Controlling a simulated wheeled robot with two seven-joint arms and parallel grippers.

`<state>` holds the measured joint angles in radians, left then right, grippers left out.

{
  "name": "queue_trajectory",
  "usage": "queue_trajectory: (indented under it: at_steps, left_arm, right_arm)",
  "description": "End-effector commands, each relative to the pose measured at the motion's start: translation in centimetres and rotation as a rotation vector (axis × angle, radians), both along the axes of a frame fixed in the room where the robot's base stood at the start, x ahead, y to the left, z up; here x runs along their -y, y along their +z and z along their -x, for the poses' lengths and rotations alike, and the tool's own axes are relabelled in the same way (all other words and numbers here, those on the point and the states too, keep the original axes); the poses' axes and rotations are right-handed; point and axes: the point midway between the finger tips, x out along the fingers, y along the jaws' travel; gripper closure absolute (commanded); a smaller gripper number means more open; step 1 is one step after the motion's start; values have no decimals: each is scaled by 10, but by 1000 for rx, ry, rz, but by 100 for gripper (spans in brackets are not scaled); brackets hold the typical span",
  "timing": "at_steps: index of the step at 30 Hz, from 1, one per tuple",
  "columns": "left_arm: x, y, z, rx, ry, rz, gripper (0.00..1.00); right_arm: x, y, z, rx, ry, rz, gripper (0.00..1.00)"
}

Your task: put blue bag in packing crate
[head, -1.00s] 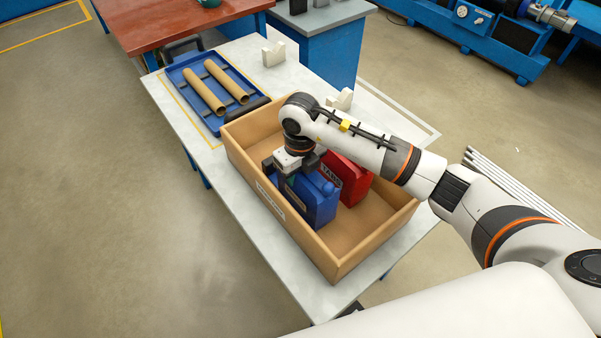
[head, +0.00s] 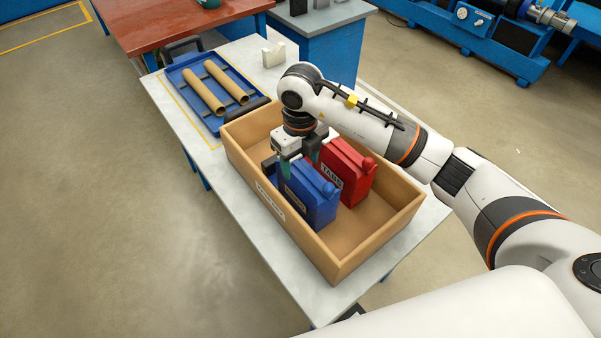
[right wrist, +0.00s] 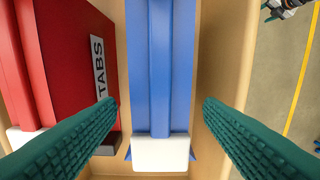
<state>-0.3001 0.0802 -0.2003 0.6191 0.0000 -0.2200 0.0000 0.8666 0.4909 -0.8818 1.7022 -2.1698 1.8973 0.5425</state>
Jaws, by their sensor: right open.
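The blue bag (head: 308,193) stands upright inside the tan packing crate (head: 348,266), near its left wall. My right gripper (head: 300,165) is just above the far end of the blue bag. In the right wrist view its green fingers (right wrist: 160,122) are open on either side of the blue bag (right wrist: 160,70), with gaps to both sides, and hold nothing. A red bag (head: 346,168) labelled TABS stands in the crate beside the blue one; it also shows in the right wrist view (right wrist: 75,60). My left gripper is not in view.
A blue tray (head: 176,88) with two cardboard tubes (head: 203,92) lies on the table behind the crate. A pale V-shaped block (head: 273,54) stands near the table's back edge. The crate's near end has bare floor.

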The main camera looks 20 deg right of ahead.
Motion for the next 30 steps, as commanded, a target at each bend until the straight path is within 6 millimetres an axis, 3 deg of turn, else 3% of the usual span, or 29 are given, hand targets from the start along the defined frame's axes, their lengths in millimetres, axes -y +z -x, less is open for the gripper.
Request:
queue_trajectory:
  at_steps: [6, 11, 30]
  left_arm:
    - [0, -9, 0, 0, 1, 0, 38]
    - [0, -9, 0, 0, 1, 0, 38]
    - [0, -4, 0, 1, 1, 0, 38]
  right_arm:
    - [0, 43, -1, 4, 1, 1, 38]
    - [0, 61, -1, 1, 0, 1, 38]
    - [0, 71, 0, -1, 0, 0, 38]
